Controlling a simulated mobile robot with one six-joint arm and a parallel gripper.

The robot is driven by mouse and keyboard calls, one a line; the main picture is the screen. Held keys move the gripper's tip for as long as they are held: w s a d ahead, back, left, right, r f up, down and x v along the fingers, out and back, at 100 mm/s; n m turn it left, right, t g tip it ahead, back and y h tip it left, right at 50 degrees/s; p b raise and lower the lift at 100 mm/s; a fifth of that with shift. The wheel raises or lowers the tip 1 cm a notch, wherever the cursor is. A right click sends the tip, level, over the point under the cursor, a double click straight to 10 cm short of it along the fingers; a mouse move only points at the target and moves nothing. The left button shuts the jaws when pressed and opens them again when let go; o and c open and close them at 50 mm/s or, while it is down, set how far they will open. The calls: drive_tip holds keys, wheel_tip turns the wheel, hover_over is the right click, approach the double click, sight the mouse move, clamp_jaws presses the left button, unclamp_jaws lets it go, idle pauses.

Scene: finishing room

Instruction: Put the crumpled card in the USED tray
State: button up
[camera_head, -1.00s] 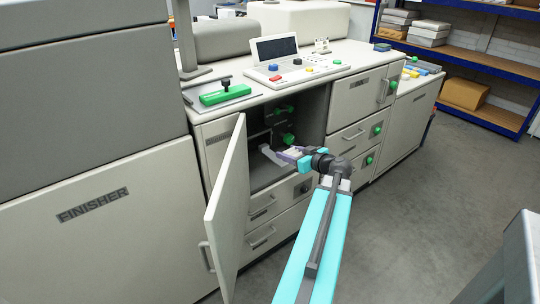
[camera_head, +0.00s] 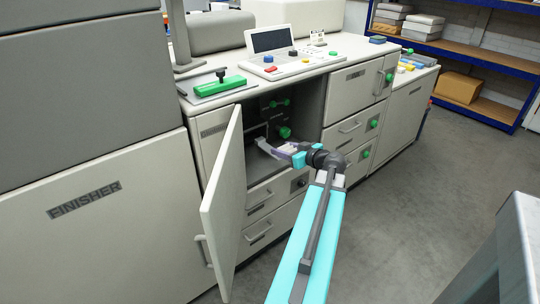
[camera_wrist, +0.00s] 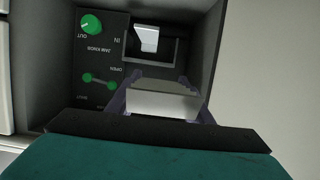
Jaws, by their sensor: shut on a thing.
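My gripper (camera_head: 284,150) reaches into the open compartment of the finisher cabinet. In the wrist view its two purple fingers (camera_wrist: 161,103) are shut on a pale, bent piece, the crumpled card (camera_wrist: 160,104). The card also shows as a white strip at the fingertips in the head view (camera_head: 264,146). In the wrist view another white piece (camera_wrist: 148,38) shows in a dark slot beyond the fingers. I cannot tell whether it joins the held card. I cannot make out a tray marked USED in either view.
The compartment door (camera_head: 222,208) stands open to the left of my arm. A green jam knob (camera_head: 284,132) and a small green lever (camera_wrist: 100,82) are on the compartment's back panel. A control console (camera_head: 285,48) is on top.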

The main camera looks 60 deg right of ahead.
drive_tip(key=f+b, duration=0.1)
drive_tip(key=f, duration=0.1)
drive_tip(key=shift+d+f+b, duration=0.35)
drive_tip(key=shift+b, duration=0.05)
drive_tip(key=shift+w, duration=0.1)
drive_tip(key=p, duration=0.2)
approach(261, 143)
drive_tip(key=w, duration=0.1)
drive_tip(key=w+d, duration=0.1)
drive_tip(key=w, duration=0.1)
drive_tip(key=w+r, duration=0.1)
drive_tip(key=shift+w+d+r, duration=0.1)
drive_tip(key=shift+w+d, duration=0.05)
drive_tip(key=shift+w, duration=0.15)
drive_tip(key=shift+w+d+p, duration=0.2)
drive_tip(key=shift+w+d, duration=0.15)
drive_tip(key=shift+w, duration=0.3)
drive_tip(key=shift+w+d+p, duration=0.2)
drive_tip(key=shift+w+d, duration=0.15)
drive_tip(key=shift+w, duration=0.3)
wheel_tip(261, 143, down, 2)
drive_tip(key=shift+s+a+f, duration=0.1)
drive_tip(key=shift+f, duration=0.1)
drive_tip(key=shift+f+b, duration=0.5)
drive_tip(key=shift+f+b, duration=0.2)
drive_tip(key=shift+b, duration=0.15)
